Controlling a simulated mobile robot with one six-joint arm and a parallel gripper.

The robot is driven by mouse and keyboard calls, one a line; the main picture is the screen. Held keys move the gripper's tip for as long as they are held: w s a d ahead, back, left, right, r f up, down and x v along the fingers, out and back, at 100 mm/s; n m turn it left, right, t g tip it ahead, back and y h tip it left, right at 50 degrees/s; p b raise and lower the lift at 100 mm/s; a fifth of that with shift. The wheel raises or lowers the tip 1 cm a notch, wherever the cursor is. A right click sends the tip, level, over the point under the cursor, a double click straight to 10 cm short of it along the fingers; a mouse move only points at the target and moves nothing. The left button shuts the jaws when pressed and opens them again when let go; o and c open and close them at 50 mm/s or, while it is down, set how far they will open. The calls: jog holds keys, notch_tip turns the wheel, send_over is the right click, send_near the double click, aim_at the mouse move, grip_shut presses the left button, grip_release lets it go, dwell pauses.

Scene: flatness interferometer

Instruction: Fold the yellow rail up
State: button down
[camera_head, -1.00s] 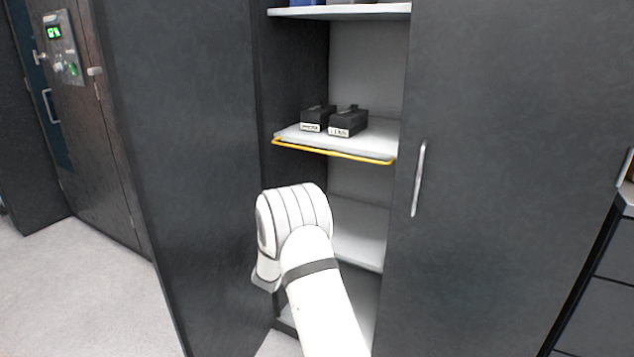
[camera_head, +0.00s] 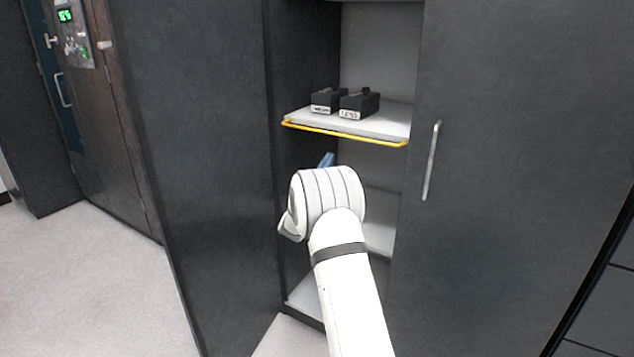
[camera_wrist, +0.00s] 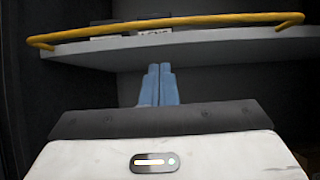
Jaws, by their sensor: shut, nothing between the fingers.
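The yellow rail (camera_head: 345,134) runs along the front edge of a white shelf (camera_head: 386,121) in the open cabinet. In the wrist view the rail (camera_wrist: 165,22) crosses the top of the picture, with its ends bent back toward the shelf. My gripper (camera_head: 327,160) shows as blue fingertips just above my white wrist, below the rail. In the wrist view the blue fingers of my gripper (camera_wrist: 160,70) are together, with nothing between them. They point toward the shelf's underside, below the rail; whether they touch anything is unclear.
Two black labelled boxes (camera_head: 360,103) stand on the shelf behind the rail. A lower shelf (camera_head: 379,236) is below. The cabinet's left door (camera_head: 200,170) stands open and its right door (camera_head: 500,150) with a vertical handle (camera_head: 432,160) flanks the opening.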

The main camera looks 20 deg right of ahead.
jog(key=r, duration=0.3)
jog(key=d+r, duration=0.1)
jog(key=shift+w+r+b, duration=0.15)
jog(key=shift+w+b, duration=0.25)
